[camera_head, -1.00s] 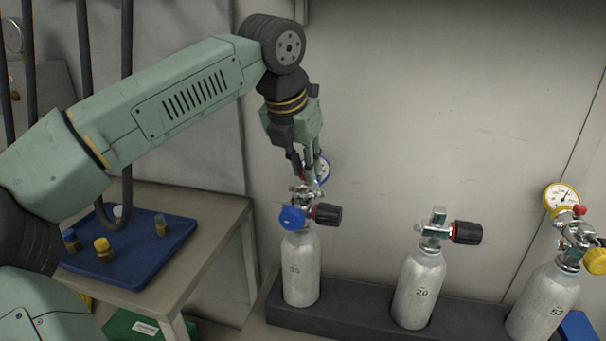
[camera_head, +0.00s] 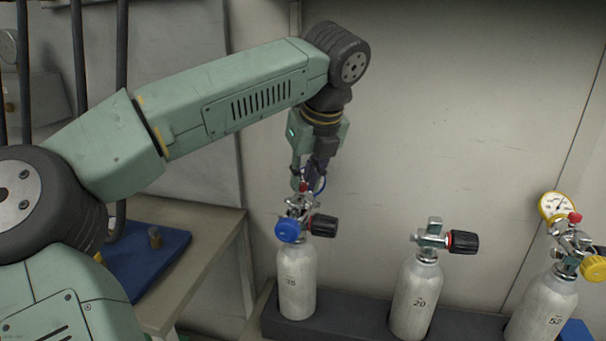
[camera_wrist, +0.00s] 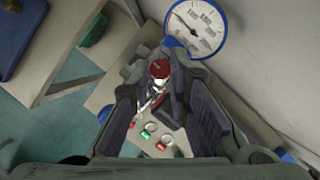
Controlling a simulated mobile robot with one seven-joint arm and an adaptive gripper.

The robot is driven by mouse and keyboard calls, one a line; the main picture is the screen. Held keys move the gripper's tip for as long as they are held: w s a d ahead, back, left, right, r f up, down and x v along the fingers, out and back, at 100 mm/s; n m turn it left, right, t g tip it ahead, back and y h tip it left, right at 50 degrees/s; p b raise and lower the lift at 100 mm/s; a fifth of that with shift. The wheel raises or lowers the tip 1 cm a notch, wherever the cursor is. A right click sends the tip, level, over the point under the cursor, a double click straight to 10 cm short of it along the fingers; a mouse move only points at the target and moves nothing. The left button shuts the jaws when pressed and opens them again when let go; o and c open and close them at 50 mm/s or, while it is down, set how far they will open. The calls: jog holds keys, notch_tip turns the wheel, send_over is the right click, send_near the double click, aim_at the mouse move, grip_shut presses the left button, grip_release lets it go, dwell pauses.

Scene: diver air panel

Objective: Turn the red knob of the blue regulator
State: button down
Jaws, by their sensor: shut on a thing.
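The blue regulator, with its blue handwheel (camera_head: 288,229), sits on top of the left grey cylinder (camera_head: 297,280). Its red knob (camera_head: 303,187) points up and also shows in the wrist view (camera_wrist: 159,69) between the fingertips. My gripper (camera_head: 307,178) comes down from above and is shut on the red knob. In the wrist view the gauge with the blue rim (camera_wrist: 197,28) is beside the fingers. In the head view the fingers hide most of this gauge.
A middle cylinder (camera_head: 415,295) has a bare valve with a black handwheel (camera_head: 463,242). The right cylinder (camera_head: 541,305) carries a yellow regulator with a yellow gauge (camera_head: 556,207). A bench with a blue tray (camera_head: 140,268) stands at left. The wall is close behind.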

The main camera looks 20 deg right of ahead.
jog(key=shift+d+n+y+p, duration=0.15)
jog(key=shift+n+y, duration=0.25)
jog(key=shift+n, duration=0.55)
jog(key=shift+d+n+y+p, duration=0.15)
jog(key=shift+n+y, duration=0.25)
jog(key=shift+n, duration=0.55)
jog(key=shift+a, duration=0.15)
jog(key=shift+g, duration=0.3)
jog(key=c, duration=1.5)
grip_release()
jog(key=shift+r, duration=0.2)
jog(key=s+d, duration=0.2)
jog(key=s, duration=0.1)
jog(key=s+d, duration=0.1)
jog(key=s, duration=0.3)
jog(key=s+d, duration=0.2)
jog(key=s, duration=0.2)
jog(key=shift+d+r, duration=0.3)
jog(key=shift+r, duration=0.1)
